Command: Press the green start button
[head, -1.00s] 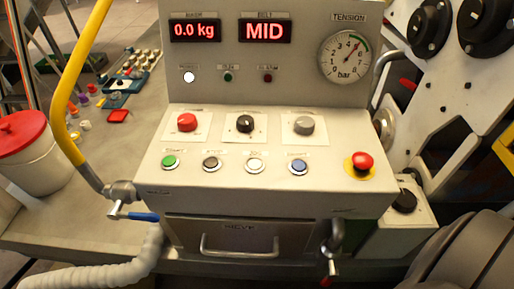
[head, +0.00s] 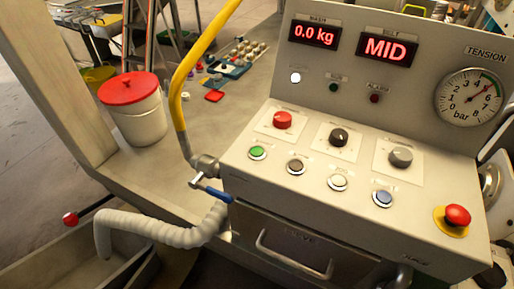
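The green start button (head: 257,153) is a small round button at the left end of the lower row on the grey sloped control panel (head: 310,200). It lies below and left of the red knob (head: 282,120). To its right in the row are a dark button (head: 296,167), a white button (head: 338,182) and a blue button (head: 382,198). Nothing covers the green button. Neither of my grippers shows in the head view.
A yellow pipe (head: 183,85) with a blue-handled valve (head: 212,190) rises just left of the panel. A red emergency button (head: 456,215) sits at the panel's right. A red-lidded bucket (head: 134,105) stands left. Displays read 0.0 kg and MID.

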